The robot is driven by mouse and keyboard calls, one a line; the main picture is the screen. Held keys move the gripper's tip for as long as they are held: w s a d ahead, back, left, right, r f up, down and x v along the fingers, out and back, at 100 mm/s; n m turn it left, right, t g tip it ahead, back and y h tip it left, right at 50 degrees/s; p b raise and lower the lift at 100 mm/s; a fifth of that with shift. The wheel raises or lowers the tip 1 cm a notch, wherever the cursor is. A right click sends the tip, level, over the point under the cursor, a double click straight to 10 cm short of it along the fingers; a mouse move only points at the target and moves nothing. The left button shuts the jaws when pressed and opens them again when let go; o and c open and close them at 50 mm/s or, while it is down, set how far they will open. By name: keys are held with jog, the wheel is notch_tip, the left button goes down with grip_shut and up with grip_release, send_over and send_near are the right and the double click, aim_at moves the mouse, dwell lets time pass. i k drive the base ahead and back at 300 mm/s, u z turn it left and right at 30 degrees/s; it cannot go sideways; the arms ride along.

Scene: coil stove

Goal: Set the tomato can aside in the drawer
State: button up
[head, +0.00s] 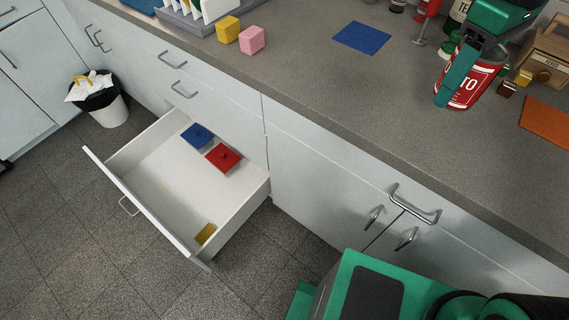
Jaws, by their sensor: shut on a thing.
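The tomato can (473,83) is red with white lettering and a grey top, at the right of the counter. My gripper (455,85) is teal and comes down over the can from above, shut on it, with one finger across its near left side. The far finger is hidden. I cannot tell whether the can touches the counter. The drawer (158,188) is pulled open at the lower left, well away from my gripper. Inside it lie a blue lidded piece (197,136), a red one (222,157) and a small yellow item (205,233).
On the counter (330,75) are a yellow block (228,30), a pink block (252,40), a blue mat (362,38) and an orange mat (547,121). A wooden box (545,60) and bottles stand behind the can. A waste bin (100,100) stands on the floor.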

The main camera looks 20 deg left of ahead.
aim_at(191, 212)
jog(key=u, duration=2.05)
jog(key=i, duration=1.05)
jog(key=k, duration=0.9)
jog(key=u, duration=0.2)
jog(key=i, duration=0.35)
jog(key=z, duration=0.05)
